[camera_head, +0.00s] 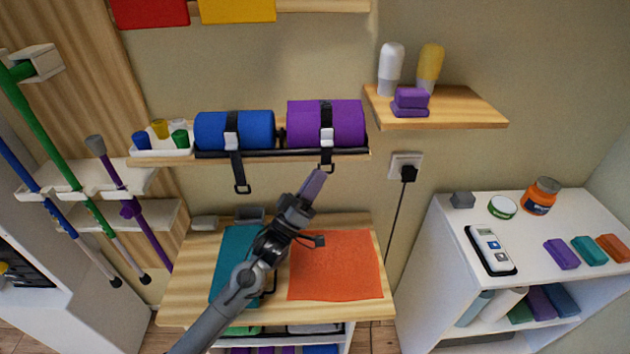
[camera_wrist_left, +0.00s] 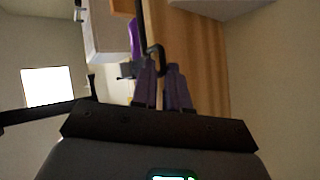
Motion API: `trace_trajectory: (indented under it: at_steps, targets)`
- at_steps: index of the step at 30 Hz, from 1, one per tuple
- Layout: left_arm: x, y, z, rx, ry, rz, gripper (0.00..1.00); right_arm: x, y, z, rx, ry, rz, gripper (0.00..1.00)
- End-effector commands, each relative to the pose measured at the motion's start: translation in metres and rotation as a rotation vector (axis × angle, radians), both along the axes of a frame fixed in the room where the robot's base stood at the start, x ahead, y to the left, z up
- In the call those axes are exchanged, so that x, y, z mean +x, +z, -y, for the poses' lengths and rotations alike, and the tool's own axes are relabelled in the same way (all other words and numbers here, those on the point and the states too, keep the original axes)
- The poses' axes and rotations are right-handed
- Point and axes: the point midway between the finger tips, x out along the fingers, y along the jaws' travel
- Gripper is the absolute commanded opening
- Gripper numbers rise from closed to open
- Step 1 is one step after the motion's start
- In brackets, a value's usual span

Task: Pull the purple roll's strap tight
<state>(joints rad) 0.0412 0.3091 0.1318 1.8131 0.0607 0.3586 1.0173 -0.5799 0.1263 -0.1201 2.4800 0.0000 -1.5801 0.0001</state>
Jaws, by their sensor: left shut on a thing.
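The purple roll (camera_head: 349,122) lies on the wall shelf, right of the blue roll. A black strap (camera_head: 326,110) with a pale buckle (camera_head: 327,138) goes around it. The strap's tail hangs over the shelf edge and ends in a black loop (camera_head: 327,168). My left gripper (camera_head: 320,176) is below the shelf, with its purple-grey fingers at this loop. In the left wrist view the black loop (camera_wrist_left: 155,54) is at the tips of the left gripper's fingers (camera_wrist_left: 162,78), which are shut on it. The lower part of the loop is partly hidden by the fingers. My right gripper is not in view.
The blue roll (camera_head: 206,130) has its own strap with a hanging loop (camera_head: 242,188). Below my arm is a wooden table (camera_head: 380,308) with a teal mat (camera_head: 228,255) and an orange mat (camera_head: 335,266). A socket with a plug (camera_head: 407,168) is on the wall at right.

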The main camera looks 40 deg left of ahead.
Motion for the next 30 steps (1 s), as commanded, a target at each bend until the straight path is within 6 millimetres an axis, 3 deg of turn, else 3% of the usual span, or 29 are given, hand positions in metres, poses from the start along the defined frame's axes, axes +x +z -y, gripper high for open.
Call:
trace_trajectory:
  at_steps: [8,15,18,27,28,30]
  targets:
    - [0.000,-0.007,-0.001,-0.003,0.002,-0.002,0.00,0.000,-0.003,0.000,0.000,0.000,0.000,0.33]
    - [0.001,-0.055,-0.002,-0.005,0.003,-0.007,0.00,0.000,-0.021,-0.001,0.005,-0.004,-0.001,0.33]
    - [0.000,-0.065,-0.002,-0.005,0.003,-0.005,0.00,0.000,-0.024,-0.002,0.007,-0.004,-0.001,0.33]
    - [0.001,-0.068,-0.001,-0.004,0.003,-0.010,0.00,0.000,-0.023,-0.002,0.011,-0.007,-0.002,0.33]
    - [0.001,-0.069,-0.001,-0.004,0.003,-0.010,0.15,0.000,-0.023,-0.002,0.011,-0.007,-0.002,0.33]
    - [0.000,-0.068,-0.001,-0.004,0.002,-0.010,0.26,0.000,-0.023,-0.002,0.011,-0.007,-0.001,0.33]
